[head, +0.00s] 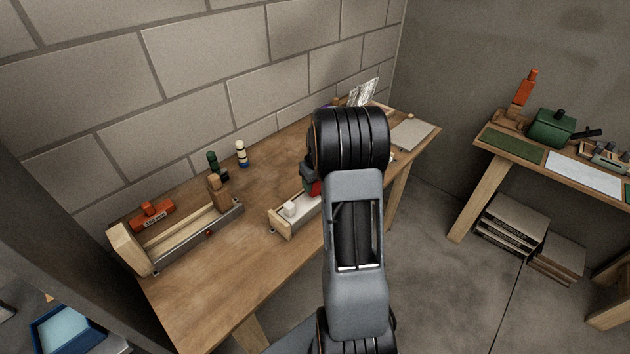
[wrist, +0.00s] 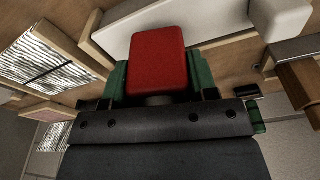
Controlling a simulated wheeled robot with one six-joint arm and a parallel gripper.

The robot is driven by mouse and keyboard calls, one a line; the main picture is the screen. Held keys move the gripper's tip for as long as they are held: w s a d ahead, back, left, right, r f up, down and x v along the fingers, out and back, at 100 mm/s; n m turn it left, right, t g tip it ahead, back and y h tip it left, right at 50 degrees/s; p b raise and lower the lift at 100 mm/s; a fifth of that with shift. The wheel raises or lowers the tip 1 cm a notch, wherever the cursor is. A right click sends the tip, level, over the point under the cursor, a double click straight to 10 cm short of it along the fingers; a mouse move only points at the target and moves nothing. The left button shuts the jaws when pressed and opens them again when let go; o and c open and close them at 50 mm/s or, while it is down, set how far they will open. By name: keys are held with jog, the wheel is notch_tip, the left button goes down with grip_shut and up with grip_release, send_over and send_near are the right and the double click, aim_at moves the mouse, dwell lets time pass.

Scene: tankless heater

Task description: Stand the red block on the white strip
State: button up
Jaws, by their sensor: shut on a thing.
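The red block (wrist: 157,55) is between the green-padded fingers of my gripper (wrist: 160,82) in the wrist view, and the gripper is shut on it. In the head view only a small red part of the block (head: 315,188) shows beside my arm. The white strip (wrist: 115,38) passes behind the block in the wrist view. In the head view the strip (head: 303,207) lies in a shallow wooden holder, partly hidden by my arm. I cannot tell whether the block touches the strip.
A white piece (head: 289,209) stands at the strip's near left end. Green (head: 212,160) and cream (head: 241,152) figures stand near the wall. The table's front middle is clear.

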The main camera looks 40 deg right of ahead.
jog(key=shift+f, duration=0.35)
jog(key=shift+f+b, duration=0.5)
dwell(0.4)
jog(key=o, duration=1.2)
jog(key=r, duration=0.4)
jog(key=s+r, duration=0.1)
jog(key=r, duration=0.4)
jog(key=s+r, duration=0.1)
jog(key=r, duration=0.3)
jog(key=shift+r+b, duration=0.35)
jog(key=shift+b, duration=0.05)
